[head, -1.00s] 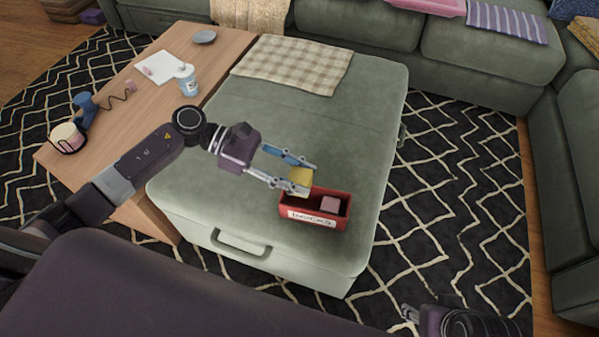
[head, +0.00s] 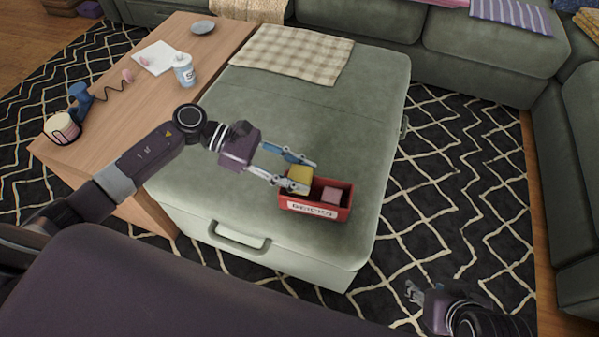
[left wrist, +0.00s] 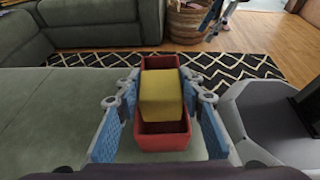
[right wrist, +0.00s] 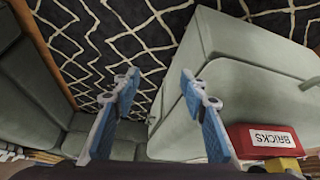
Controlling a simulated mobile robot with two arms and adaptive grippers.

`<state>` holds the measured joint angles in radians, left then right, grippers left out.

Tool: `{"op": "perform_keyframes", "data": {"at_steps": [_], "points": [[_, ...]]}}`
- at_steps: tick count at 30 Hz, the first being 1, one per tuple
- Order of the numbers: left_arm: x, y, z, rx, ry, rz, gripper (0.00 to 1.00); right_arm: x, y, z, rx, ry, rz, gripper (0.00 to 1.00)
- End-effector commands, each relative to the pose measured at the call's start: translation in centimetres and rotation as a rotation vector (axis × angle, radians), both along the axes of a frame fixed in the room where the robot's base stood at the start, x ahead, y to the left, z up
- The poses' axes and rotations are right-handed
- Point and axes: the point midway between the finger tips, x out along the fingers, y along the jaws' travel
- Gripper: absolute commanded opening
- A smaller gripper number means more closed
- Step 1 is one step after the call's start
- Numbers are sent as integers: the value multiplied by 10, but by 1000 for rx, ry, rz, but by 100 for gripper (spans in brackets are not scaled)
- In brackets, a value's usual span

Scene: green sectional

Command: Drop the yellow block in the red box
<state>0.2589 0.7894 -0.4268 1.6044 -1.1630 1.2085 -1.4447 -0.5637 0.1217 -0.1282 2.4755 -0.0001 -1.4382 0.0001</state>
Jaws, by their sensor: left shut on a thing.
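The yellow block (head: 299,180) is between the fingers of my left gripper (head: 309,176), which is shut on it. The block is at the left end of the red box (head: 346,211), its lower part hidden by the gripper and the box's front wall. In the left wrist view the block (left wrist: 160,95) is over the box (left wrist: 162,142); I cannot tell whether it touches the floor of the box. A pink block (head: 332,196) lies in the box's right part. My right gripper (head: 412,291) is open and empty, low at the right; its spread fingers show in the right wrist view (right wrist: 159,75).
The box stands on a green ottoman (head: 290,115) near its front right corner. A checkered cloth (head: 290,55) lies at its back. A green sectional (head: 490,60) is behind and right.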

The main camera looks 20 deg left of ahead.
Motion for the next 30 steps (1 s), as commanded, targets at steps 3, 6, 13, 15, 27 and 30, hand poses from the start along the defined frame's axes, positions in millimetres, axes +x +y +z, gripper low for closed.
{"op": "perform_keyframes", "data": {"at_steps": [3, 6, 13, 15, 27, 30], "points": [[0, 0, -1, 0, -1, 0, 11, 9, 3, 3, 9, -33, 1, 40], [0, 0, -2, 0, 0, 0, 11, 14, 6, 5, 18, -57, 2, 40], [0, 0, -4, 0, 0, 0, 11, 25, 11, 9, 31, -104, 7, 40], [0, 0, -4, 0, 0, 0, 11, 28, 13, 11, 35, -118, 9, 40], [0, 0, -8, 0, 0, 0, 11, 47, 18, 19, 51, -206, 19, 40], [0, 0, -8, 0, 0, 0, 11, 51, 19, 22, 52, -228, 22, 40]]}}
